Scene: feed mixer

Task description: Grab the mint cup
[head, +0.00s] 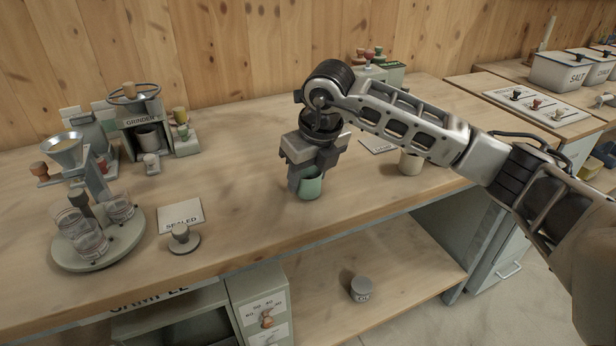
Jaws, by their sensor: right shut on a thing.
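The mint cup (311,190) stands upright at the middle of the wooden bench, near its front edge. My right gripper (309,178) comes down over it from above and is shut on it. The fingers hide the cup's upper part and back. Whether the cup's base touches the bench is hard to tell. My left gripper does not show.
A round stand with several glass jars (90,237) is at the left, beside a "SEALED" card (181,216) and a small knobbed weight (181,238). The grinder (145,125) stands behind. A cream cup (411,163) is right of my gripper. A lidded tin (361,289) sits on the lower shelf.

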